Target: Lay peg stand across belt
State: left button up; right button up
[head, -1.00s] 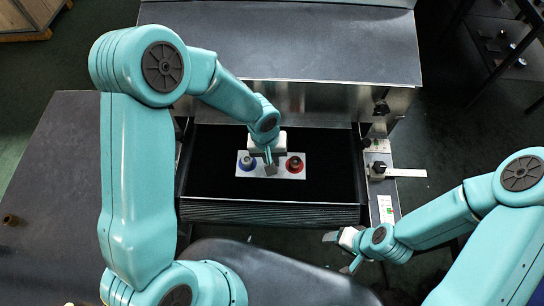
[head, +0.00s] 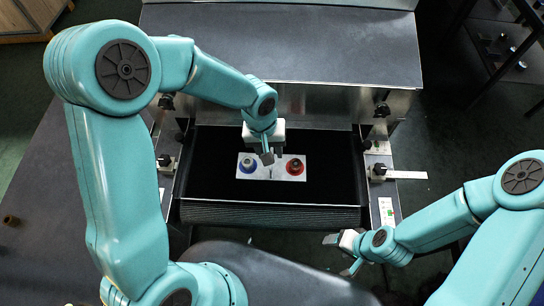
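The peg stand is a pale flat plate (head: 286,175) with a blue ring (head: 248,164) on its left and a red ring (head: 294,167) on its right, each around a peg. It lies crosswise on the black belt (head: 215,185), long side left to right. My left gripper (head: 267,158) is over the stand's back edge between the two rings, pointing down. Its fingers overlap in this view, so their gap and any contact with the stand are hidden. My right gripper (head: 342,254) is open and empty, right of the belt's front end.
The dryer's metal housing (head: 290,60) stands behind the belt. Side rails with black knobs (head: 379,169) flank the belt, and a metal bar (head: 408,174) sticks out right. A dark table (head: 40,200) lies left. The belt around the stand is bare.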

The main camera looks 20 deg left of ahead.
pick_arm(q)
notch_tip(320, 180, up, 6)
jog(key=shift+a, duration=0.4)
jog(key=shift+s, duration=0.15)
